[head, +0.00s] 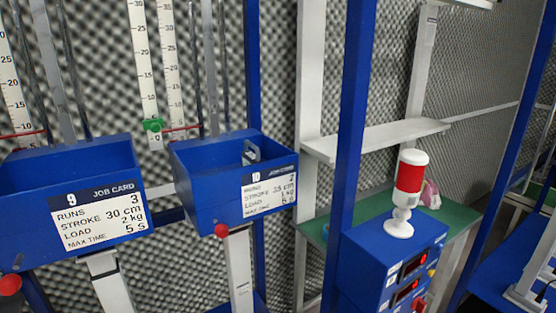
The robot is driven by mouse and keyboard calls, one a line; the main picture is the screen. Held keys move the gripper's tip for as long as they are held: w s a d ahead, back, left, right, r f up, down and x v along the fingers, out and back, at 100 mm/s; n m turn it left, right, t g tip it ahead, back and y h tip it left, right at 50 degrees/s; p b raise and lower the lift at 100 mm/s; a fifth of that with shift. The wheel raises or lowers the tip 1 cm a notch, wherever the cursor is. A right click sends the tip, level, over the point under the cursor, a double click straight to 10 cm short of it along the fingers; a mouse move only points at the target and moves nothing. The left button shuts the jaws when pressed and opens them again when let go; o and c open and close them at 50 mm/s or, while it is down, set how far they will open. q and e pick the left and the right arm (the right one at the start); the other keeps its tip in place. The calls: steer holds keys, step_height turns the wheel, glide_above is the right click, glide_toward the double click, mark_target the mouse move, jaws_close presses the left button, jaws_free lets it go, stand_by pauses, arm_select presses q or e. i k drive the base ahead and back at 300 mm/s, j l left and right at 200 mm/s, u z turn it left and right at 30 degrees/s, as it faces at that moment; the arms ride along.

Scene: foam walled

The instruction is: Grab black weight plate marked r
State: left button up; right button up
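I see no black weight plate marked r in the head view. Neither of my grippers is in view. Two blue boxes with job cards stand at the left: box 9 (110,155) and box 10 (205,205). A small light-grey piece (250,153) shows inside box 10, and I cannot tell what it is. The floors of both boxes are mostly hidden by their front walls.
Vertical rulers (142,60) and rods rise behind the boxes. A blue post (353,120) stands mid-right. Right of it, a red and white lamp (409,180) sits on a blue control box (380,255). Behind are a green table (455,217) and white shelf (380,138).

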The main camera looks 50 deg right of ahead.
mark_target(248, 158)
steer(key=l+z, duration=0.1)
steer(key=z, duration=1.15)
